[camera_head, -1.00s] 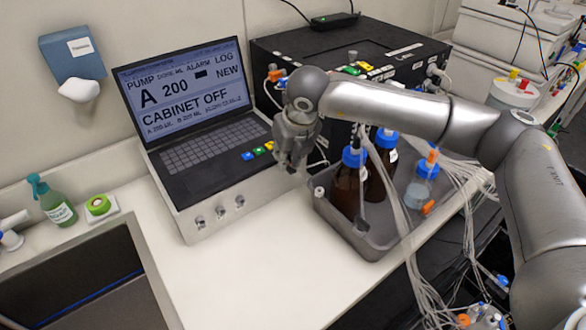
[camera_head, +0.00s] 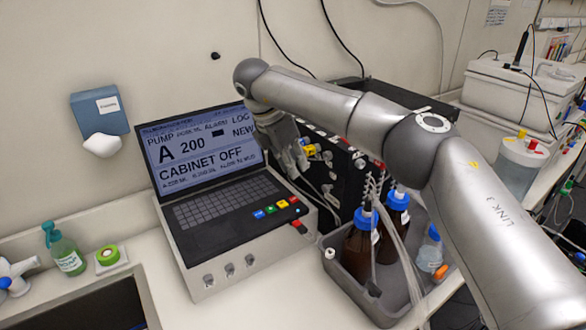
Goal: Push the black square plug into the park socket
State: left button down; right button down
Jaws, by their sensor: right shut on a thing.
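My right gripper (camera_head: 291,168) reaches down from the upper left end of my right arm, between the console's screen and the front of the black cabinet (camera_head: 345,173). It is shut on a small dark thing that I take for the black square plug; its shape is mostly hidden by the fingers. Coloured fittings sit on the cabinet front just right of the fingers. I cannot make out which opening is the park socket, and the arm hides much of the cabinet. I cannot tell whether the plug touches anything. My left gripper is not in view.
The console (camera_head: 245,255) with its lit screen stands left of the gripper. A grey tray (camera_head: 349,292) with brown blue-capped bottles (camera_head: 359,246) and tubing stands in front of the cabinet.

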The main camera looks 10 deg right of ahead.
aim_at(327, 155)
jog(key=shift+w+d+r+p, duration=0.1)
jog(key=shift+w+d+p, duration=0.15)
jog(key=shift+d, duration=0.4)
jog(key=shift+w+d+f+p, duration=0.1)
jog(key=shift+w+d+p, duration=0.15)
jog(key=shift+d, duration=0.4)
jog(key=shift+w+d+r+p, duration=0.15)
jog(key=shift+d+p, duration=0.15)
jog(key=shift+d, duration=0.35)
jog(key=shift+f, duration=0.2)
jog(key=shift+r+b, duration=0.1)
jog(key=shift+b, duration=0.6)
jog(key=shift+w+d, duration=0.2)
jog(key=shift+d, duration=0.3)
jog(key=shift+w+d, duration=0.15)
jog(key=shift+d, duration=0.35)
dwell(0.7)
jog(key=c, duration=1.3)
grip_release()
jog(key=shift+o, duration=0.2)
jog(key=shift+r, duration=0.15)
